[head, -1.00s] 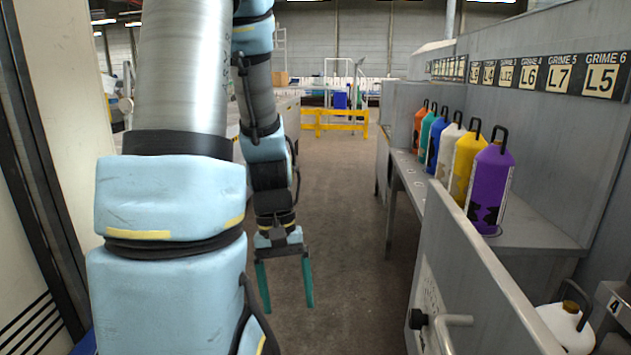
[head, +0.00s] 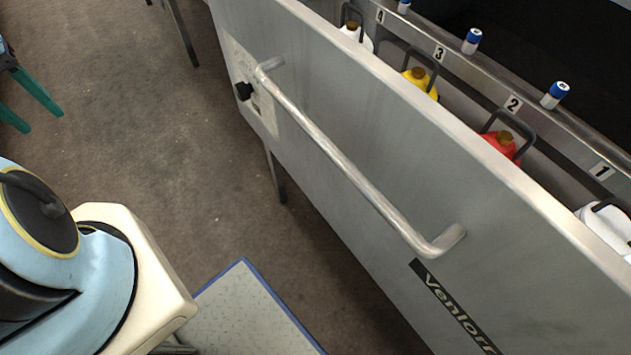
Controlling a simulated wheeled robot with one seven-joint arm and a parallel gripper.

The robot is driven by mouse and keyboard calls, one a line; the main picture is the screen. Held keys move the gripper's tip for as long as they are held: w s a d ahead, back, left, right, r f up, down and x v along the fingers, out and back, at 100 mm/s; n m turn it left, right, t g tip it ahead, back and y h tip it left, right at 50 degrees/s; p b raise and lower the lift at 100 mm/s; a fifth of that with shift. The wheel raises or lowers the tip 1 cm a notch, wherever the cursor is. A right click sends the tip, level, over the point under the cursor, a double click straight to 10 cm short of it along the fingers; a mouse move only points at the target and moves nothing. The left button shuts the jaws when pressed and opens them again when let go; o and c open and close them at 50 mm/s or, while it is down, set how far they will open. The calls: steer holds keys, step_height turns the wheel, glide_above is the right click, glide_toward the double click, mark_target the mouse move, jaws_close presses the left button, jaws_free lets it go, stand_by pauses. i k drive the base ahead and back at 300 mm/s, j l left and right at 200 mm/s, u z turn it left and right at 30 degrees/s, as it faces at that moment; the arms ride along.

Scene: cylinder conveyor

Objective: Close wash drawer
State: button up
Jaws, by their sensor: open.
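The wash drawer (head: 330,125) is a long grey metal front that runs diagonally across the right of the head view. It stands pulled out, with bottles showing behind its top edge. A bar handle (head: 350,175) is fixed along its outer face, and a black knob (head: 243,91) sits near the handle's far end. My gripper (head: 30,105) is at the upper left edge, its two green fingers apart and empty. It is well away from the handle, with open floor between. Part of my gripper is cut off by the picture edge.
Inside the drawer stand a white bottle (head: 357,36), a yellow bottle (head: 421,80), a red bottle (head: 502,145) and another white one (head: 608,222). A numbered rail (head: 470,68) holds blue-capped tubes. Brown floor (head: 170,130) is clear left of the drawer.

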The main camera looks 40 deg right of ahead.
mark_target(482, 254)
steer(key=j+z, duration=0.85)
steer(key=l+z, duration=0.1)
steer(key=z, duration=1.7)
steer(key=k+j+u, duration=0.15)
steer(key=u, duration=0.3)
steer(key=k+j+u, duration=0.2)
steer(key=u, duration=0.25)
steer(key=k+j+u, duration=0.1)
steer(key=j+u, duration=0.35)
steer(key=l, duration=0.1)
